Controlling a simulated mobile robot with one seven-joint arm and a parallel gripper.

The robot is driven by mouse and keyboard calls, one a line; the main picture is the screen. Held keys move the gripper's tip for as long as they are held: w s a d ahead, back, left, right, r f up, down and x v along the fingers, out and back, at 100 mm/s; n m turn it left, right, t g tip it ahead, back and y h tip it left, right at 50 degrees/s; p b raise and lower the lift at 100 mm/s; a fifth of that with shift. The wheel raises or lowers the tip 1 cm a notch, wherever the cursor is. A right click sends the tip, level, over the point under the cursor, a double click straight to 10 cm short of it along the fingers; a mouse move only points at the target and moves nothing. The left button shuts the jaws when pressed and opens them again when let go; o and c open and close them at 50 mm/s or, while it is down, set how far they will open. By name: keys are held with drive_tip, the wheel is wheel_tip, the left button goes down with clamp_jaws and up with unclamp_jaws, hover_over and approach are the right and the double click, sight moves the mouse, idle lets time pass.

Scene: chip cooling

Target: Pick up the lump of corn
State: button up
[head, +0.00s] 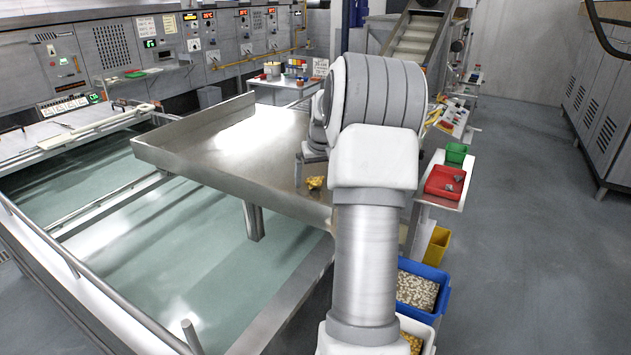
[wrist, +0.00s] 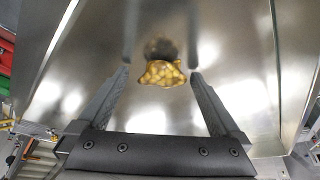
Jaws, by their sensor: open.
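The lump of corn (wrist: 162,73) is a small, bumpy, yellow-brown clump on a shiny steel table. In the head view the lump (head: 315,183) lies near the front right part of the steel table (head: 215,165), just left of my arm. In the wrist view my gripper (wrist: 160,75) is open, with its two dark fingers on either side of the lump and a gap on each side. I cannot tell how far the fingertips are above the table. In the head view my arm hides much of my gripper.
The steel table has a raised rim, and the rest of its visible top is bare. A red bin (head: 445,182) and a green bin (head: 456,153) stand right of my arm. A blue crate (head: 444,290) of pale pieces is below. Grey floor (head: 540,230) is clear at right.

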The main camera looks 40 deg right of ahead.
sight(316, 175)
drive_tip(key=c, duration=1.5)
drive_tip(key=shift+o, duration=0.2)
drive_tip(key=r, duration=0.4)
drive_tip(key=shift+w+d+r+b, duration=0.15)
drive_tip(key=shift+d+r+b, duration=0.05)
drive_tip(key=shift+b, duration=0.2)
drive_tip(key=w+d+r+p, duration=0.3)
drive_tip(key=w+d+r, duration=0.2)
drive_tip(key=d, duration=0.5)
drive_tip(key=shift+r, duration=0.8)
